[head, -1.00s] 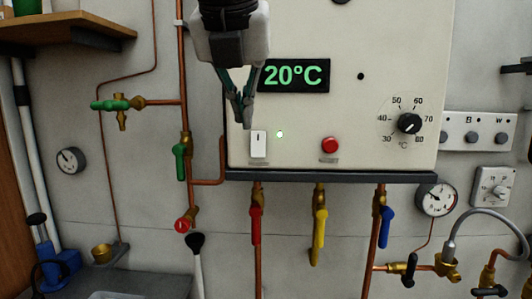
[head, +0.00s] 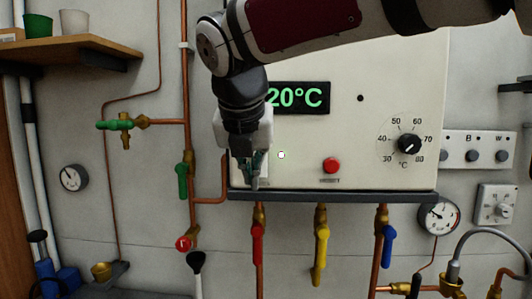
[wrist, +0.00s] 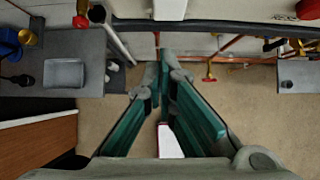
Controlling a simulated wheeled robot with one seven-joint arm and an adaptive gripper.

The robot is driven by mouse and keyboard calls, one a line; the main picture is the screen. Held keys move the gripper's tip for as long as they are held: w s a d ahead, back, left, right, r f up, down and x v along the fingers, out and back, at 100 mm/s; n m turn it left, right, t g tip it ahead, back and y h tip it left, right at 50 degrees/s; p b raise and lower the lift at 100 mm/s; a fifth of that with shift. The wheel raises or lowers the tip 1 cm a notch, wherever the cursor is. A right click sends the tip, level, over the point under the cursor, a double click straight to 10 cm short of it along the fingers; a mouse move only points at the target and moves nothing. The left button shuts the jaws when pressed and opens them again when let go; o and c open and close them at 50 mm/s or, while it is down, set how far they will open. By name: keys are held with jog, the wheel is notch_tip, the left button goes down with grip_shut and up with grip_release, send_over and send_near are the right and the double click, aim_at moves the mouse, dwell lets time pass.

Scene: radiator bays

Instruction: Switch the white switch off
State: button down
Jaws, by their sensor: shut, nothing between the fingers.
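The white switch is hidden behind my gripper (head: 255,183) in the head view. In the wrist view the white switch (wrist: 169,9) shows at the top edge, on the pale front panel (head: 400,75). My gripper is shut and empty, pointing down in front of the panel's lower left part. Its fingertips (wrist: 166,55) lie just below the switch in the wrist view. I cannot tell whether they touch the panel. A small indicator light (head: 281,155), right of the gripper, looks whitish. The switch's tilt is not clear.
A red reset button (head: 331,165) and a black temperature dial (head: 409,144) are on the panel to the right. A dark ledge (head: 340,197) runs below it. Red (head: 257,245), yellow (head: 321,250) and blue (head: 388,245) valve handles hang beneath. The display (head: 298,97) reads 20°C.

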jog(key=shift+w+f, duration=0.15)
jog(key=shift+w, duration=1.55)
jog(key=shift+d, duration=0.1)
jog(key=shift+w+f+t, duration=0.15)
jog(key=shift+w+t, duration=0.2)
jog(key=shift+t, duration=0.25)
jog(key=shift+r+p, duration=0.5)
jog(key=shift+r, duration=0.35)
jog(key=shift+f, duration=0.1)
